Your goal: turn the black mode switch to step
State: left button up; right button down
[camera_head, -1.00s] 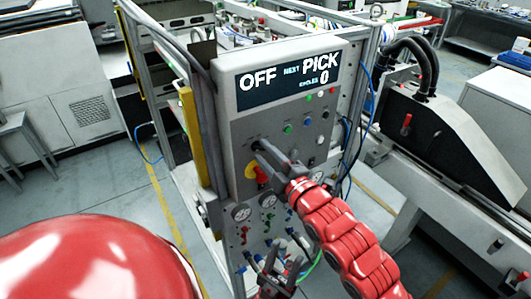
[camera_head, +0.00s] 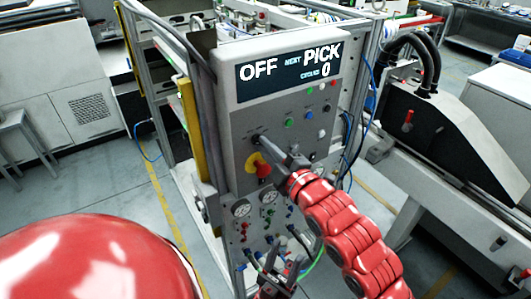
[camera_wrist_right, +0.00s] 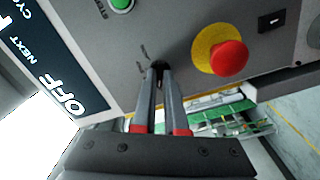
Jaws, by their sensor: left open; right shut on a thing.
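The black mode switch (camera_wrist_right: 158,65) is on the grey control panel (camera_head: 243,128), mostly hidden by my fingertips. My right gripper (camera_wrist_right: 158,74) is shut on it, its two fingers pointing at the panel; in the head view the right gripper (camera_head: 262,143) reaches it from the lower right. Small markings beside the switch are too small to read. The display (camera_head: 288,73) reads OFF, NEXT PICK and 0 cycles. My left gripper (camera_head: 281,276) is open and empty, low in front of the panel's lower part.
A red emergency-stop button (camera_wrist_right: 229,58) on a yellow disc sits close beside the switch. A green button (camera_wrist_right: 121,4) is on its other side. Gauges (camera_head: 241,209) and coloured tubes are below. A yellow post (camera_head: 188,120) stands left of the panel.

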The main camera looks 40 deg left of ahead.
jog(key=m+b, duration=0.2)
jog(key=b, duration=0.1)
jog(key=m+b, duration=0.2)
jog(key=b, duration=0.1)
jog(key=m+b, duration=0.2)
jog(key=b, duration=0.2)
jog(key=shift+f, duration=0.25)
jog(key=m+b, duration=0.1)
jog(key=m, duration=0.2)
jog(key=shift+b, duration=0.3)
jog(key=m+b, duration=0.1)
jog(key=m, duration=0.2)
jog(key=shift+r+m, duration=0.1)
jog(key=shift+m, duration=2.5)
jog(key=c, duration=1)
grip_release()
jog(key=shift+o, duration=0.2)
jog(key=shift+s, duration=0.1)
